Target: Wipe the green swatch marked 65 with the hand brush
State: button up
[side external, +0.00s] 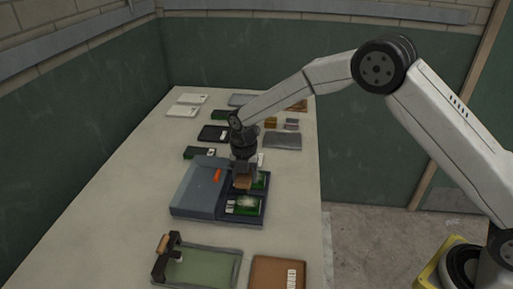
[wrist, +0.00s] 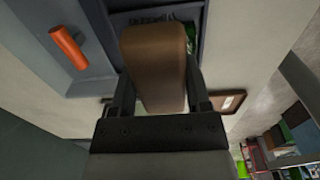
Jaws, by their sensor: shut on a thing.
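My gripper (side external: 243,173) is shut on the hand brush (side external: 242,184), a brown wooden block. In the wrist view the brush (wrist: 155,60) fills the space between the two black fingers (wrist: 158,90). The brush is over the right part of a blue-grey case (side external: 198,190). A green swatch (side external: 246,208) with a white label lies in the case just in front of the brush. Another green swatch (side external: 261,181) shows behind and right of it, partly hidden by my gripper. In the wrist view only a green sliver (wrist: 191,38) shows. I cannot read the number 65 on either swatch.
The case has an orange handle (side external: 217,175). A green tray (side external: 210,268) with a wooden-handled tool (side external: 163,246) and a brown board (side external: 277,273) lie in front. Behind are a black tablet (side external: 213,134), a grey mat (side external: 282,141) and small boxes. The table's left side is clear.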

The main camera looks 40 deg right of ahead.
aim_at(245, 196)
jog(key=shift+f, duration=1.6)
jog(key=shift+s+a+f, duration=0.25)
jog(key=shift+f, duration=0.4)
jog(key=shift+s+a, duration=1.8)
jog(key=shift+s, duration=0.35)
jog(key=shift+s+d, duration=0.25)
jog(key=shift+d, duration=0.1)
jog(key=shift+w+d+f, duration=0.1)
jog(key=shift+w+d, duration=2.05)
jog(key=shift+w, duration=0.25)
jog(key=shift+s+d, duration=0.2)
jog(key=shift+s, duration=0.1)
jog(key=shift+s+a, duration=2.15)
jog(key=shift+s, duration=0.25)
notch_tip(245, 196, up, 8)
